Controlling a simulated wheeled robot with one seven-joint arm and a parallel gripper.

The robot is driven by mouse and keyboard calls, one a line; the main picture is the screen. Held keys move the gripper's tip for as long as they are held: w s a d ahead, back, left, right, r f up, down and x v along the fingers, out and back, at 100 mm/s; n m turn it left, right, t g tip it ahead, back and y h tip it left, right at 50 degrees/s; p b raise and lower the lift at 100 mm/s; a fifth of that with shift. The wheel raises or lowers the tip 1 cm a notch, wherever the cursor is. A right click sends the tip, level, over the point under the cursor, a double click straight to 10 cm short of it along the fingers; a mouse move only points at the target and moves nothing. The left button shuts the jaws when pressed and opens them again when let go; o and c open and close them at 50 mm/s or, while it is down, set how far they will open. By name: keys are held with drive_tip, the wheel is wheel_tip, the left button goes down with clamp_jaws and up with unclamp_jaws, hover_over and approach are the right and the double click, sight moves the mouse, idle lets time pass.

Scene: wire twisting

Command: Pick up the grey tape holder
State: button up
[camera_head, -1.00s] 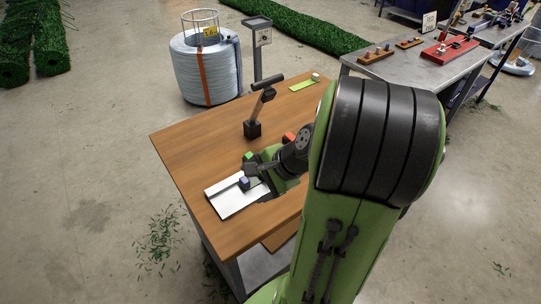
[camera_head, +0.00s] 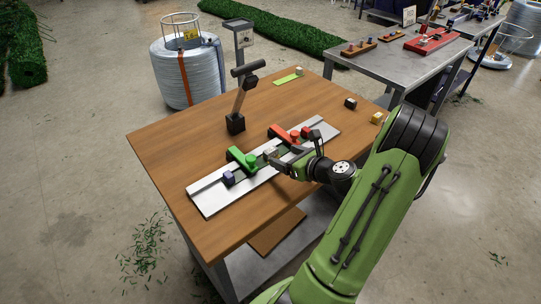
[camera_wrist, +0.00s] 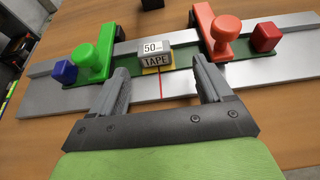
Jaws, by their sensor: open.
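The grey tape holder (camera_wrist: 156,51), marked "50" and "TAPE", sits on a yellow base on the metal rail between the green and red clamps. In the head view it is a small grey block (camera_head: 270,152) close to my fingers. My gripper (camera_wrist: 163,78) is open in the wrist view, one finger to the left of the holder and one to the right. The fingertips are nearer the camera than the holder and do not appear to touch it. In the head view my gripper (camera_head: 275,158) hangs over the front side of the rail.
The rail (camera_head: 207,197) lies on a wooden table (camera_head: 180,135). A green clamp (camera_wrist: 94,56) and blue cube (camera_wrist: 65,71) stand left, a red clamp (camera_wrist: 220,34) and red cube (camera_wrist: 265,37) right. A black post (camera_head: 236,122) stands behind. Black (camera_head: 351,103) and yellow (camera_head: 377,118) blocks lie right.

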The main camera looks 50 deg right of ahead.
sight(273, 153)
drive_tip(key=x, duration=0.3)
drive_tip(key=b+x, duration=0.1)
drive_tip(key=shift+w+a+f, duration=0.15)
drive_tip(key=shift+w+a, duration=0.15)
drive_tip(key=shift+a, duration=0.1)
drive_tip(key=shift+w+d, duration=0.1)
drive_tip(key=shift+w, duration=0.2)
